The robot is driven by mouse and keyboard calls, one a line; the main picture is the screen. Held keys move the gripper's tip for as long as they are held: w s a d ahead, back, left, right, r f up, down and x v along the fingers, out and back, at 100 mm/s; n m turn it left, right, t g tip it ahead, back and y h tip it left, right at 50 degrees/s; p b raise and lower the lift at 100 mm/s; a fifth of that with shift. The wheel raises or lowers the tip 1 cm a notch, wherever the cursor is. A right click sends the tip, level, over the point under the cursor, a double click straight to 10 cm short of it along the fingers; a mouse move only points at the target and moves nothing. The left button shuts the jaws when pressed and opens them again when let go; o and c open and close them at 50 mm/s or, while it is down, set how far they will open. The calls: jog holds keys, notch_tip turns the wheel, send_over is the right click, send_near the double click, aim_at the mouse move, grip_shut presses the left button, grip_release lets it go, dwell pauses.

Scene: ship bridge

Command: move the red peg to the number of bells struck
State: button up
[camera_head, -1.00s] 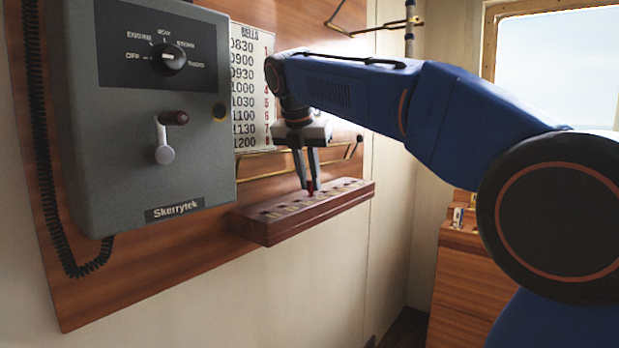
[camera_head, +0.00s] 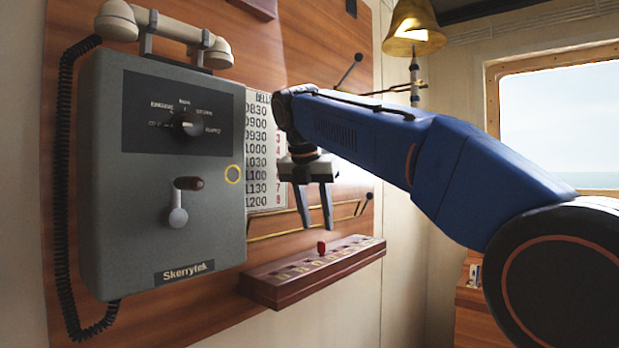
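The red peg (camera_head: 321,247) stands upright in one of the holes of the dark red wooden peg board (camera_head: 285,291), a little right of its middle. The board has several marked positions along its top, too small to read. My gripper (camera_head: 316,222) is above the peg, fingers pointing down and apart, with nothing between them. The bells chart (camera_head: 262,155) lists times from 0830 to 1200 with red numbers, and my arm and gripper hide part of it. The brass bell (camera_head: 414,28) hangs at the upper right.
A grey telephone box (camera_head: 170,215) with a dial, a lever and a handset (camera_head: 165,32) stands out from the wall left of the board. Brass rails (camera_head: 290,232) run along the wall behind my gripper. A window (camera_head: 555,120) is at the right.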

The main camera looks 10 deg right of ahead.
jog(key=v, duration=1.1)
jog(key=shift+s+r, duration=0.15)
jog(key=shift+r, duration=0.2)
jog(key=shift+a, duration=0.15)
jog(key=s+d+f+m+y, duration=0.1)
jog(key=s+d+f+m, duration=0.3)
jog(key=s+f+m, duration=0.5)
jog(key=s+d+f+m+t+y, duration=0.1)
jog(key=s+d+f+m, duration=0.3)
jog(key=f, duration=2)
jog(key=s+d+f+m, duration=0.3)
jog(key=s+f+m, duration=1.1)
jog(key=f+m, duration=0.1)
jog(key=shift+s+d+f+y, duration=0.25)
jog(key=shift+d+f+y, duration=0.15)
jog(key=shift+f, duration=0.5)
